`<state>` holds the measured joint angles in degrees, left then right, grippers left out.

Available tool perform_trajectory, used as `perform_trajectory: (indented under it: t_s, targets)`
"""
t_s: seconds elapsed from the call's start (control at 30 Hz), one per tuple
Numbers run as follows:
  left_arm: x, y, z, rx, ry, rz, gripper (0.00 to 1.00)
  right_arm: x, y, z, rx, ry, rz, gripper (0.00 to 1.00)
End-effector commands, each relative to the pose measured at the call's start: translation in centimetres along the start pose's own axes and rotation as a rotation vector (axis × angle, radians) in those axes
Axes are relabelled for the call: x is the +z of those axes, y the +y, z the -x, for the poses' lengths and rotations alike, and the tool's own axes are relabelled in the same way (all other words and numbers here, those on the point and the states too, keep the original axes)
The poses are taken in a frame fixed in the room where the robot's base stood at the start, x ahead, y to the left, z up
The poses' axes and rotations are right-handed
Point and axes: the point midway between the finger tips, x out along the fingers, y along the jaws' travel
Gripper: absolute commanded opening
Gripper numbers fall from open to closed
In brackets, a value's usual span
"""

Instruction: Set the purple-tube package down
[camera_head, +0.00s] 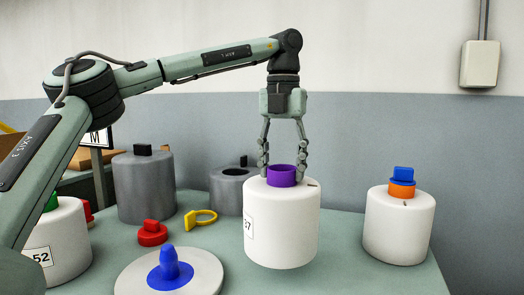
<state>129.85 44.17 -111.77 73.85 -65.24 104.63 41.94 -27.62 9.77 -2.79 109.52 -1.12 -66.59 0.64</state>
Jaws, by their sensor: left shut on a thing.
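The purple-tube package is a white yarn bobbin (285,228) with a purple tube (282,176) standing out of its top and a label on its left side. It is upright near the middle of the head view. My left gripper (282,168) points straight down with its fingers on either side of the purple tube, shut on it. I cannot tell whether the bobbin's underside touches the table (350,270). My right gripper is not in view.
A white bobbin with an orange tube and blue plug (400,225) stands to the right. A grey disc with a blue peg (205,272) lies front left. Grey cylinders (145,190) stand at the back.

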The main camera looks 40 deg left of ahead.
Motion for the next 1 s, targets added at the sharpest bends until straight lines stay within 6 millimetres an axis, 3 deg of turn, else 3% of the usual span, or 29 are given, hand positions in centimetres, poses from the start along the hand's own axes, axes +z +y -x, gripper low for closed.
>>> perform_trajectory:
  t_s: [0.1, 0.27, 0.63, 1.0]
  targets:
    - [-0.3, -1.7, -0.7, -0.001, -0.005, -0.001, 0.00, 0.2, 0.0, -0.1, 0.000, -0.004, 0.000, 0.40]
    - [-0.6, -2.8, -1.4, -0.003, -0.005, 0.000, 0.00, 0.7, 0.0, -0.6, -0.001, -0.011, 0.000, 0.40]
    - [-0.6, -2.8, -5.0, -0.003, -0.005, 0.001, 0.00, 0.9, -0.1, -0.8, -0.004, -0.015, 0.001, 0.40]
    - [-0.5, -2.8, -5.5, -0.004, -0.006, 0.002, 0.00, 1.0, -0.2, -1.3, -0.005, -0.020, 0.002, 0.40]
